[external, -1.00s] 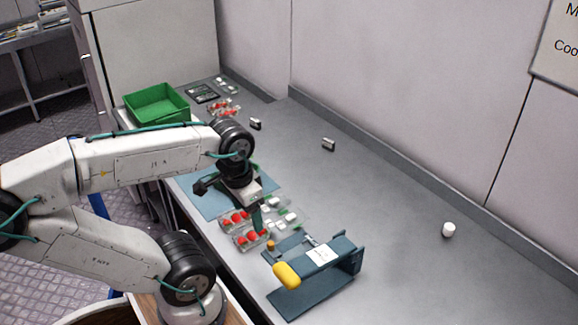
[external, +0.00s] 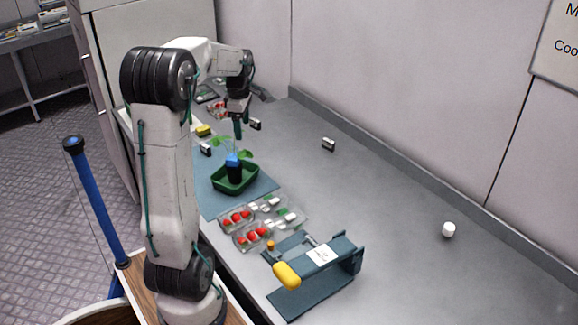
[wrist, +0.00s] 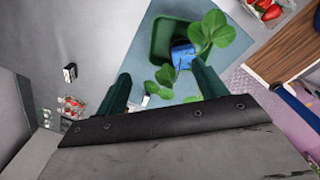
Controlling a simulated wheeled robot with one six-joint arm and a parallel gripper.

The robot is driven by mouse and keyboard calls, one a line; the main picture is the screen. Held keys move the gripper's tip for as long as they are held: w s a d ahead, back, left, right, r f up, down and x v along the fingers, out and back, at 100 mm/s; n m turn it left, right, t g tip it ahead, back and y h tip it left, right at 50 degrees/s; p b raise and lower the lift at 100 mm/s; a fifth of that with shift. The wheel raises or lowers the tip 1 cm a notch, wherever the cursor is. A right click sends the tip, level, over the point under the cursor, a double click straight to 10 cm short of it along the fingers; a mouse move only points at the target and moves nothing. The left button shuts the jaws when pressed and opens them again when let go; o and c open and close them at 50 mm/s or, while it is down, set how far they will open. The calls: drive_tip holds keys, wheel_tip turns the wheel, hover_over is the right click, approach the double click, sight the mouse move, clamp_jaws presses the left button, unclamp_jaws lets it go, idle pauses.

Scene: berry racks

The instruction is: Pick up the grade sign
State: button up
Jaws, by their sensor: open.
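Small black-and-white blocks that look like signs stand on the counter: one beside my gripper (external: 255,124), one farther right (external: 328,144), and one left of the plant (external: 205,149). I cannot read which is the grade sign. In the wrist view one such block (wrist: 70,72) lies left of the fingers, apart from them. My gripper (external: 238,130) points down above the counter, beyond the potted plant. In the wrist view my gripper (wrist: 163,76) has its two green fingers spread, with nothing clearly held. A pale object (wrist: 140,98) shows partly beside the left finger.
A plant in a blue-topped pot (external: 234,166) stands in a green tray (external: 238,188) on a blue mat (external: 208,202). Strawberry punnets (external: 250,235), a dark blue rack (external: 310,280) and a white cylinder (external: 448,230) sit nearer. The counter's right side is mostly clear.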

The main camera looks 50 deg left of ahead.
drive_tip(key=s+a+f+n, duration=0.1)
drive_tip(key=a+f+n, duration=0.2)
drive_tip(key=a, duration=0.3)
drive_tip(key=s+a+f+n, duration=0.1)
drive_tip(key=a+f+n, duration=0.15)
drive_tip(key=a, duration=0.35)
drive_tip(key=n, duration=0.5)
hover_over(205, 145)
wheel_tip(205, 145, down, 4)
drive_tip(key=shift+w+r, duration=0.15)
drive_tip(key=shift+r, duration=0.1)
drive_tip(key=f, duration=0.7)
drive_tip(key=shift+s, duration=0.25)
drive_tip(key=shift+f, duration=0.5)
drive_tip(key=c, duration=1.1)
